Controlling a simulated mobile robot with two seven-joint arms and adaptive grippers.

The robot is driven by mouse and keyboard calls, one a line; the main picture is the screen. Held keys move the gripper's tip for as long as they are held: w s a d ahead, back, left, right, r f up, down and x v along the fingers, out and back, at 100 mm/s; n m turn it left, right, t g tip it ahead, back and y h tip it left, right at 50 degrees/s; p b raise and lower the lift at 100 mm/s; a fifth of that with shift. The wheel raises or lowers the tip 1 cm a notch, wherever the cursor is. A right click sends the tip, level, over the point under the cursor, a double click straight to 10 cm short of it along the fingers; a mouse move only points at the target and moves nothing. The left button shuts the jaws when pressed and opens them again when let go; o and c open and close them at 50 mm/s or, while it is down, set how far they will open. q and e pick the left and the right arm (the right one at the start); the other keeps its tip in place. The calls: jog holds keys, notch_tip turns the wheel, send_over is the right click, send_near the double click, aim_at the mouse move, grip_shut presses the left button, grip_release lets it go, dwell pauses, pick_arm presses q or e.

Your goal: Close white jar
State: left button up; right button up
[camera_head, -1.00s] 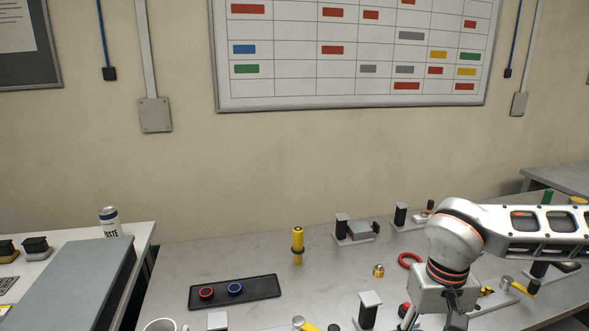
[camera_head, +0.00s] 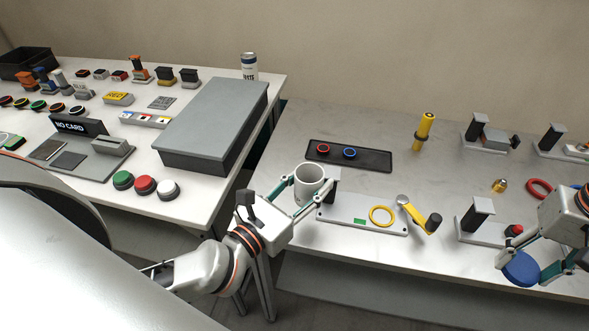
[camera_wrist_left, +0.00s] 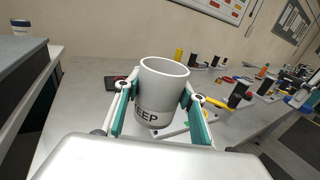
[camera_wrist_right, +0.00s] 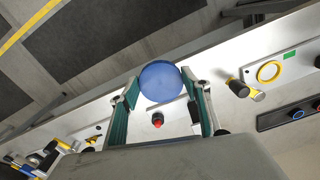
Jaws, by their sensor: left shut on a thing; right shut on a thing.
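The white jar (camera_head: 309,184) is held by my left gripper (camera_head: 294,191), which is shut on it. In the left wrist view the jar (camera_wrist_left: 161,88) stands upright between the fingers, its mouth open and dark lettering ending in "EEP" on its side. My right gripper (camera_head: 546,266) is shut on a round blue lid (camera_head: 521,268) at the right front edge of the table. In the right wrist view the blue lid (camera_wrist_right: 160,82) sits between the fingertips. The jar and lid are far apart.
A grey plate with a yellow ring (camera_head: 381,215) and a yellow-handled clamp (camera_head: 416,216) lies between the grippers. A black tray (camera_head: 372,161) with red and blue rings is behind the jar. A grey box (camera_head: 213,118) stands on the left table, with a gap between the tables.

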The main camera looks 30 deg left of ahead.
pick_arm(q)
jog(key=d+m+g+h, duration=0.3)
jog(key=d+m+h, duration=0.2)
jog(key=d, duration=0.7)
jog(key=h, duration=0.2)
jog(key=shift+w+r+g+h, duration=0.15)
jog(key=shift+r+g+h, duration=0.15)
jog(key=shift+r+g, duration=0.1)
jog(key=shift+d, duration=0.1)
pick_arm(e)
jog(key=w+a+r+n, duration=0.1)
jog(key=w+a+r, duration=0.1)
jog(key=a+r, duration=0.35)
jog(key=w+a+r, duration=0.2)
jog(key=a, duration=0.7)
jog(key=s+a+r+n, duration=0.1)
jog(key=s+a+r, duration=0.1)
jog(key=a, duration=0.6)
jog(key=s+a+r, duration=0.2)
jog(key=a+r, duration=0.2)
jog(key=a, duration=0.4)
jog(key=shift+s+a+r+n, duration=0.15)
jog(key=shift+a+n, duration=0.15)
jog(key=shift+n, duration=0.1)
jog(key=shift+f, duration=2)
jog(key=shift+s+f, duration=0.1)
jog(key=shift+f, duration=0.05)
